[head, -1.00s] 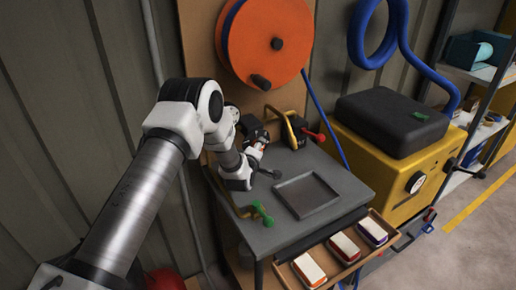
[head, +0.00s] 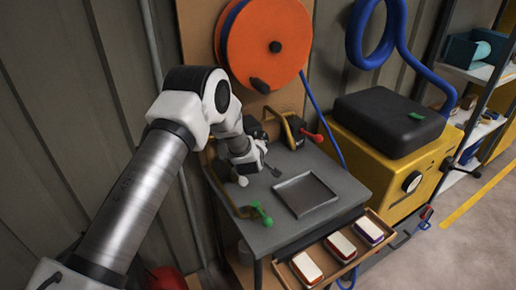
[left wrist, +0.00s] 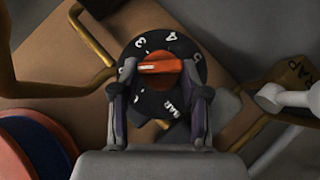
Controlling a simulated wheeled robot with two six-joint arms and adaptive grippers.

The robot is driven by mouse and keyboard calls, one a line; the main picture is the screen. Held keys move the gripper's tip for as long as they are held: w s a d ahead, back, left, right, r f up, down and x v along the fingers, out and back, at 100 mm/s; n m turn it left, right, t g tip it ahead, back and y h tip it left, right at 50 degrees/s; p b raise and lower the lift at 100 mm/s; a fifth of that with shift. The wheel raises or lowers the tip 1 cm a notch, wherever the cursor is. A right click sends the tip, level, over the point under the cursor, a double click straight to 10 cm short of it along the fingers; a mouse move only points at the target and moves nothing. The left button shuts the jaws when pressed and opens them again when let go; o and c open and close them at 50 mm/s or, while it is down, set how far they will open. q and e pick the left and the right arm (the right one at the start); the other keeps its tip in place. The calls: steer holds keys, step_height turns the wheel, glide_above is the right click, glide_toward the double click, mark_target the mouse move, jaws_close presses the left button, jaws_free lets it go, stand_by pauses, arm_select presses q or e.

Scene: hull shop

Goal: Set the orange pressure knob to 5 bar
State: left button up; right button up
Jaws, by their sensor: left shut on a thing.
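In the left wrist view the orange pressure knob (left wrist: 160,68) is a bar grip on a round black dial (left wrist: 152,42). White figures 3 and 4 show along the dial's upper side and BAR at its lower right. The knob's bar lies nearly level across the picture; I cannot tell which end points. My left gripper (left wrist: 161,72) is shut on the knob, one finger at each end. Parts of the dial are hidden by the fingers. In the head view my left wrist (head: 243,150) is over the back of the grey bench and hides the knob. My right gripper is not in view.
The grey bench top (head: 262,240) holds a shallow tray (head: 305,194). A green-handled valve (head: 262,214) stands at its front left, a red-handled valve (head: 317,138) at its back right. An orange hose reel (head: 262,45) hangs above. A yellow machine (head: 390,170) stands to the right.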

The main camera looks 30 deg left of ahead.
arm_select(q)
steer(key=shift+f, duration=0.1)
steer(key=o, duration=1.1)
steer(key=shift+a, duration=0.15)
steer(key=v, duration=1.2)
steer(key=shift+f, duration=0.1)
